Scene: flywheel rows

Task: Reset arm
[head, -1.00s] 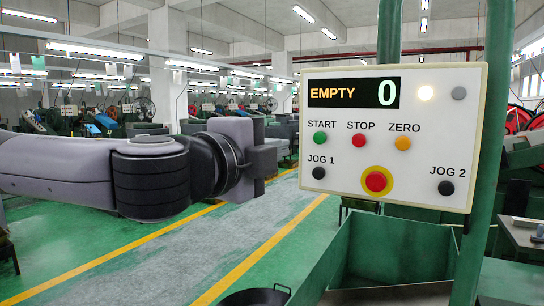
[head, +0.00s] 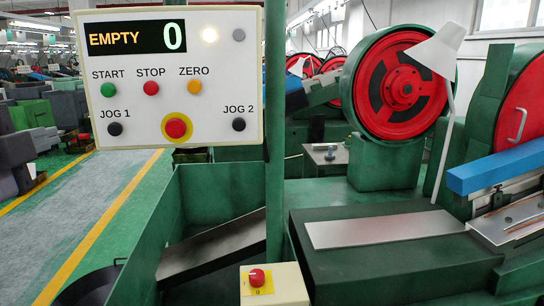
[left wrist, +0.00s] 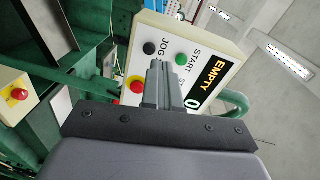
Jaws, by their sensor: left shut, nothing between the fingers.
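My left gripper (left wrist: 163,66) shows in the left wrist view with its grey fingers shut and empty. The fingers overlap the white control panel (left wrist: 143,50), which appears rotated there; I cannot tell how far apart they are. In the head view, my left arm is at most a small part at the left edge. The panel (head: 180,60) stands on a green post, its display (head: 135,37) reading "EMPTY 0". It has green START (head: 108,90), red STOP (head: 151,88) and orange ZERO (head: 194,87) buttons, and a red emergency button (head: 175,128). My right gripper is not in view.
A green hopper (head: 165,235) sits below the panel. A cream box with a red button (head: 257,277) stands at the bottom middle. A green machine bench (head: 390,268), a white lamp (head: 436,48) and a red flywheel (head: 400,88) are at right. The floor at left (head: 85,205) is open.

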